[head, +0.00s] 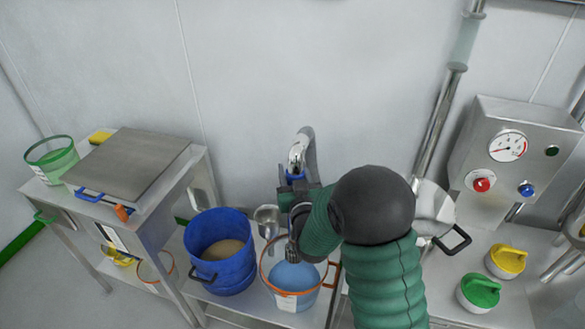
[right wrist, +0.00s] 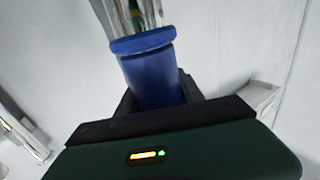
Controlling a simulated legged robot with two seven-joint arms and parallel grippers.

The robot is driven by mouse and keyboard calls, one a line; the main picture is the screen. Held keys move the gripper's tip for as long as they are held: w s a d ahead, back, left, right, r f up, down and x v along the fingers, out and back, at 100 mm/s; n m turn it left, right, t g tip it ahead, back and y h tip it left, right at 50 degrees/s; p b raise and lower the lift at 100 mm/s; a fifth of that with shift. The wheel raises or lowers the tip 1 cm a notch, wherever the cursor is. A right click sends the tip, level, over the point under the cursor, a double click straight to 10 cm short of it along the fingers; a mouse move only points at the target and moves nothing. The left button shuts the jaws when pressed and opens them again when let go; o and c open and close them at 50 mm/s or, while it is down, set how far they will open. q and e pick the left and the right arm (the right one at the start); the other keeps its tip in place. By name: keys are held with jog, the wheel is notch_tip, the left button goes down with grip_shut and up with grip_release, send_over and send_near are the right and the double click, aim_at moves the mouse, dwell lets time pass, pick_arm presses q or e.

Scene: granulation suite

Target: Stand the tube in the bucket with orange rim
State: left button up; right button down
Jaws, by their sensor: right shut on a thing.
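The tube (head: 298,152) is shiny metal or clear, with a blue collar, and its top bends over to the right in the head view. My right gripper (head: 293,188) is shut on its blue collar (right wrist: 153,78), which fills the middle of the right wrist view. The tube's lower part is mostly hidden behind my green right arm. The bucket with orange rim (head: 316,290) stands below on the bench, with blue contents and a white label. The gripper and tube are above and behind it in the picture. My left gripper is not in view.
Green-lidded (head: 480,292) and yellow-lidded (head: 507,262) jars and a gauge panel (head: 510,150) are at right.

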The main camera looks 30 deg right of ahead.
notch_tip(320, 180, down, 24)
jog(key=b, duration=2)
jog(key=shift+r, duration=0.2)
jog(key=c, duration=0.7)
grip_release()
jog(key=shift+o, duration=0.2)
jog(key=shift+f, duration=0.1)
